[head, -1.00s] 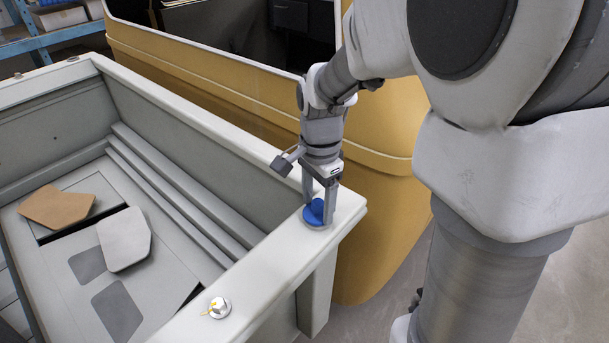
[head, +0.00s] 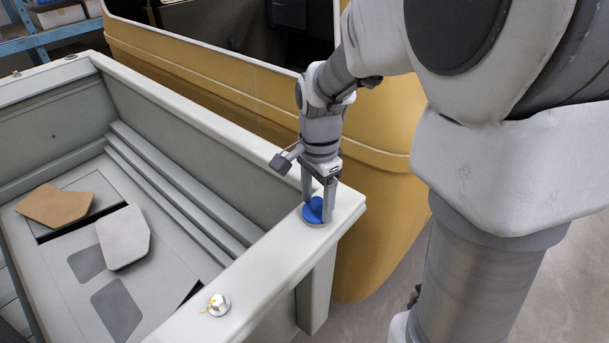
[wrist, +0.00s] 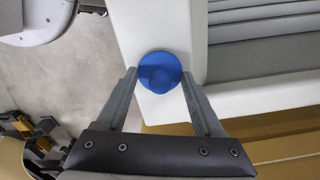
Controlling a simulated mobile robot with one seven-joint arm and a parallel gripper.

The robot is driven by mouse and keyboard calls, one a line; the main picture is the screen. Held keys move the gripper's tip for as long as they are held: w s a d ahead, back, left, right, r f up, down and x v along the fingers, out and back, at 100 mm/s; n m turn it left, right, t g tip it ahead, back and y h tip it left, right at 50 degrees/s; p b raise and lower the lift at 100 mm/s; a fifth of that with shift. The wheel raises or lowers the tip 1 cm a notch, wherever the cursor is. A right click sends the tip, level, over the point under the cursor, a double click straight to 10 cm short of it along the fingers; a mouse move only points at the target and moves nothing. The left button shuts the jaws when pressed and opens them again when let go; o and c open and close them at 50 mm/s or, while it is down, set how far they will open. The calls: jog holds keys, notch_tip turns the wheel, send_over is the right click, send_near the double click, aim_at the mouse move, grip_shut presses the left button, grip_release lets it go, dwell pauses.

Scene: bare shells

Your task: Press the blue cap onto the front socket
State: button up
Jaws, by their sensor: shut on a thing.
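The blue cap (head: 313,213) is at the near right corner of the pale rail, with its round flange low against the rail top. My gripper (head: 318,205) points down from above and is shut on the cap, one finger on each side. In the wrist view the cap (wrist: 160,72) is a round blue disc between the fingertips of my gripper (wrist: 160,78). The cap hides whatever is under it, so I cannot tell how fully it is seated. A silvery fitting (head: 218,305) with a small yellow-orange strip stands on the same rail, nearer the camera.
The pale rail (head: 262,262) edges an open grey shell with a brown panel (head: 56,205) and a light panel (head: 124,238) inside. A yellow shell (head: 385,215) stands close behind my gripper. Blue shelving (head: 40,42) is at the far left.

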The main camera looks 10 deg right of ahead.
dwell(0.3)
jog(key=o, duration=1.3)
jog(key=shift+o, duration=0.2)
jog(key=shift+r+p, duration=2.9)
jog(key=shift+r, duration=0.6)
jog(key=shift+c, duration=0.3)
grip_shut()
